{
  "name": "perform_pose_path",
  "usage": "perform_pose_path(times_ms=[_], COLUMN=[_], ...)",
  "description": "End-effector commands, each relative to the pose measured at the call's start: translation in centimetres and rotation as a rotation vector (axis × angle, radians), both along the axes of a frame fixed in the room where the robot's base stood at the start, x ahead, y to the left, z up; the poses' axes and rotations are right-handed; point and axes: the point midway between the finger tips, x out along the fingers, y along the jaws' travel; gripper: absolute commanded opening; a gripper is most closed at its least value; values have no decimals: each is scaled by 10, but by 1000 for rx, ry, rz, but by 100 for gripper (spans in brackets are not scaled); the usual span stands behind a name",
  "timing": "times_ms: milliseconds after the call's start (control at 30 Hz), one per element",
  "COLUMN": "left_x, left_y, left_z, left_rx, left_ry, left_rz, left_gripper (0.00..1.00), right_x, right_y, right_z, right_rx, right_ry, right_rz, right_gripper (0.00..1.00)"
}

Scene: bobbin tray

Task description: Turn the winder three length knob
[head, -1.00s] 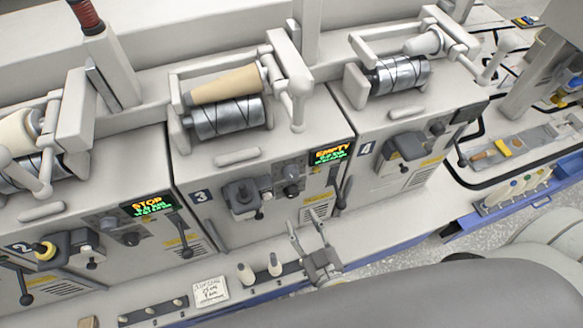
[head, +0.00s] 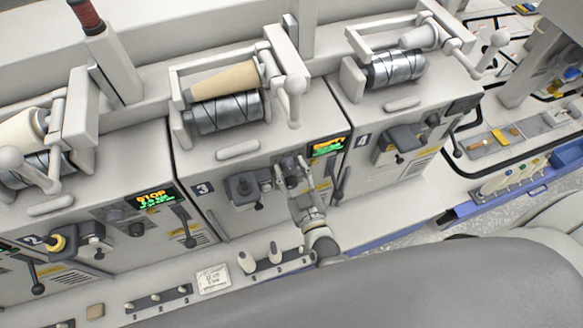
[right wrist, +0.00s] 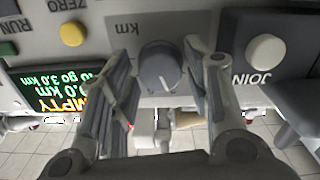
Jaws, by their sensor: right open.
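The winder three (head: 225,222) carries a plate marked 3 in the head view. Its length knob (right wrist: 160,67) is a round dark grey dial with a pale pointer mark, beside an upside-down "km" label in the right wrist view. My right gripper (head: 291,176) is in front of winder three's panel in the head view and mostly covers the knob there. In the right wrist view the fingers of this gripper (right wrist: 160,85) are open, one on each side of the knob, with gaps to it. Whether the tips reach the panel cannot be told. My left gripper is out of view.
Beside the knob are winder three's lit display (right wrist: 55,90), a yellow button (right wrist: 72,33) by "ZERO" and a white button (right wrist: 265,50) by "JOIN". A dark lever (head: 339,186) stands right of my gripper.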

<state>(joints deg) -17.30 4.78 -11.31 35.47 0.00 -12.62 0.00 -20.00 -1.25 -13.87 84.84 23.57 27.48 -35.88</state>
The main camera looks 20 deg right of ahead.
Motion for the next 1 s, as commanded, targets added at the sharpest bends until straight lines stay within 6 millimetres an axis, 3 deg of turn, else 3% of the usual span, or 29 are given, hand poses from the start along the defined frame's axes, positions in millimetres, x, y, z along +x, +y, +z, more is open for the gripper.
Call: perform_pose_path(times_ms=[367,633,1000], left_x=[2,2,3], left_y=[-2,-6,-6], left_z=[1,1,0], left_rx=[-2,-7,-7], left_ry=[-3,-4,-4], left_rz=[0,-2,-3], left_gripper=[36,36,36], right_x=[6,5,5], right_y=[0,0,0], right_z=[0,0,0], right_rx=[0,0,59], right_ry=[1,1,3], right_rz=[0,0,0], right_gripper=[45,13,11])
